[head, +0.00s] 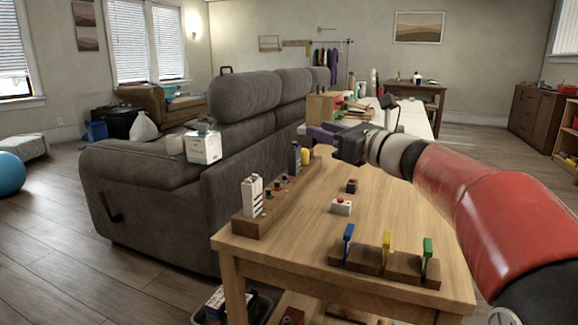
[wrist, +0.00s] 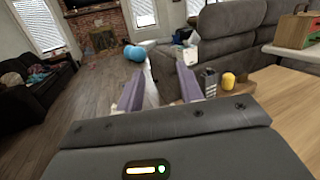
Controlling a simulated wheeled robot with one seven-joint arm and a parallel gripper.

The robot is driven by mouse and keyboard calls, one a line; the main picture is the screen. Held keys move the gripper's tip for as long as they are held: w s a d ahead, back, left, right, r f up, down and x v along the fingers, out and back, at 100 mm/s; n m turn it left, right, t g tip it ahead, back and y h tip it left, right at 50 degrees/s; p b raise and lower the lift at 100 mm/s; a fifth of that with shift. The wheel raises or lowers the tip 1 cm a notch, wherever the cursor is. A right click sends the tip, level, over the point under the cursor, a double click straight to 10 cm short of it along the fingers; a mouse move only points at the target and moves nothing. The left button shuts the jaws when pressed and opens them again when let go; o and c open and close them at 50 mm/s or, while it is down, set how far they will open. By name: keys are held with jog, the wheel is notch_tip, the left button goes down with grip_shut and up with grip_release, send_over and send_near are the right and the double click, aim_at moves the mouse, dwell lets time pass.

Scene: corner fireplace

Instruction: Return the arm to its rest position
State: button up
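My red and grey arm reaches in from the right in the head view, over the wooden table (head: 300,250). My gripper (head: 308,130) is at its end, above the table's far part near the sofa back. In the wrist view my gripper (wrist: 158,85) shows two purple fingers standing well apart, with nothing visible between them. It looks open and empty, pointing out past the sofa toward the room.
The grey sofa (head: 180,130) stands along the table's left side. On the table are a block with blue, yellow and green pieces (head: 385,265), two small button boxes (head: 342,206), a white switch block (head: 252,195) and a yellow cylinder (head: 306,155). A wooden box (head: 325,106) stands farther back.

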jog(key=s+a+f+n+g+h, duration=0.3)
jog(key=s+f+n+g+h, duration=0.3)
jog(key=s+f+n, duration=1.05)
jog(key=s+d+f+n+g+h, duration=0.1)
jog(key=s+d+f+n+h, duration=0.4)
jog(key=s, duration=0.3)
jog(key=s+d+f+n+g+h, duration=0.1)
jog(key=s+d+f+n+h, duration=0.3)
jog(key=s+f, duration=0.35)
notch_tip(320, 180, down, 9)
jog(key=d+y+b, duration=0.1)
jog(key=d+b, duration=0.1)
jog(key=b, duration=0.8)
notch_tip(320, 180, up, 13)
jog(key=p, duration=1.3)
jog(key=shift+s+a+n, duration=0.15)
jog(key=shift+s+n, duration=0.05)
jog(key=shift+n, duration=0.15)
